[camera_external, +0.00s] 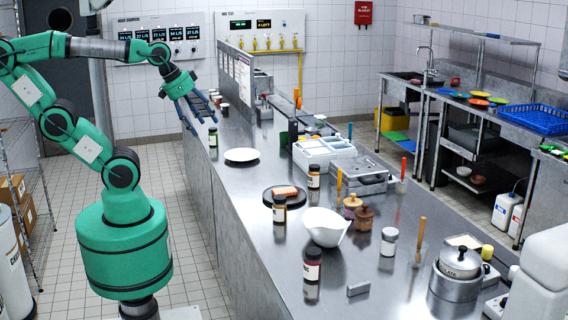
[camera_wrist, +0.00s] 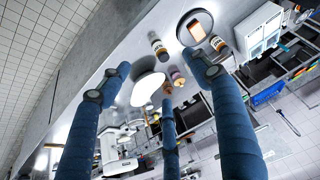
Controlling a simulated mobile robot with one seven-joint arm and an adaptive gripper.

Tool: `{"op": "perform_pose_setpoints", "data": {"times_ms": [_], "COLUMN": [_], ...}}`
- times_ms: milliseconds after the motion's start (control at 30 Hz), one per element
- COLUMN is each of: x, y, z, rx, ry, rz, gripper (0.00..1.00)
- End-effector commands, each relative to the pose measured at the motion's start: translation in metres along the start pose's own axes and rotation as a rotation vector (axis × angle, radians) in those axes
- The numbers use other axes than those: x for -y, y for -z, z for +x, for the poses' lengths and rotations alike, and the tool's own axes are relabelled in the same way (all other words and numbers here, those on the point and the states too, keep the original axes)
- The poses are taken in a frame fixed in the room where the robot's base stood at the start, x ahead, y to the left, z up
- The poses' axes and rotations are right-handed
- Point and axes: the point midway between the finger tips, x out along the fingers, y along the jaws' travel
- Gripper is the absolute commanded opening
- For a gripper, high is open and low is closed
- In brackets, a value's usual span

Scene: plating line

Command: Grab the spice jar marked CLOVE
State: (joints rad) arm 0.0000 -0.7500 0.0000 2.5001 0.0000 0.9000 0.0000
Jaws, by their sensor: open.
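My gripper (camera_external: 203,118) is open and empty, above the counter's far left edge. In the wrist view its blue fingers (camera_wrist: 162,84) are spread, with a jar (camera_wrist: 158,47) beyond them.
Two brown pots (camera_external: 363,218), a metal box (camera_external: 357,176) and a white container (camera_external: 324,147) stand to the right. The counter's near-left strip is bare.

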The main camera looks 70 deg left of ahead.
Motion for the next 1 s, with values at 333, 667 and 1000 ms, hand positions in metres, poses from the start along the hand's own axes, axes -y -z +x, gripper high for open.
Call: {"op": "perform_pose_setpoints", "data": {"times_ms": [333, 667, 1000], "x": [0.000, 0.000, -0.003], "y": [0.000, 0.001, 0.029], "z": [0.000, 0.000, 0.016], "rx": [0.000, 0.001, 0.054], "ry": [0.000, 0.000, -0.005], "rz": [0.000, 0.001, 0.025], "gripper": [0.67, 0.67, 0.67]}}
